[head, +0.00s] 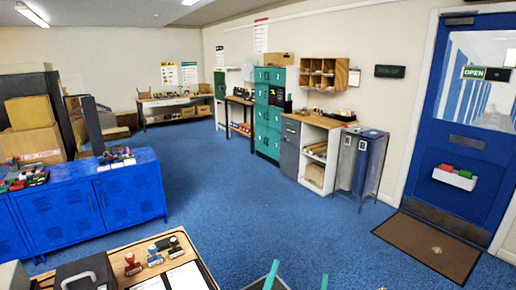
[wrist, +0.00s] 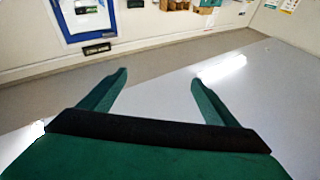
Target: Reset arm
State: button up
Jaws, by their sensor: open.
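My gripper (wrist: 159,78) shows in the wrist view with its two green fingers spread wide apart. Nothing is between them. The rest of the arm is out of that view.
A wooden-topped table (head: 212,284) with stamps and papers stands at the bottom left, left of the fingertips. Blue cabinets (head: 128,194) stand beyond it. A brown doormat (head: 428,247) lies before the blue door (head: 466,128) at right. The middle carpet (head: 235,205) is clear.

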jog(key=s+a+f+n+g+y, duration=0.15)
jog(key=s+f+n+y, duration=0.25)
jog(key=s+f, duration=0.45)
jog(key=s+a+f+n+g+y, duration=0.1)
jog(key=s+a+f+n+y, duration=0.2)
jog(key=s+f, duration=0.55)
jog(key=s+a+f+m+g, duration=0.1)
jog(key=s+f, duration=0.3)
jog(key=s, duration=0.5)
jog(key=s+a+f+m+g, duration=0.1)
jog(key=s+a+f, duration=0.2)
jog(key=s, duration=0.6)
jog(key=shift+a+f, duration=0.4)
jog(key=shift+f, duration=0.35)
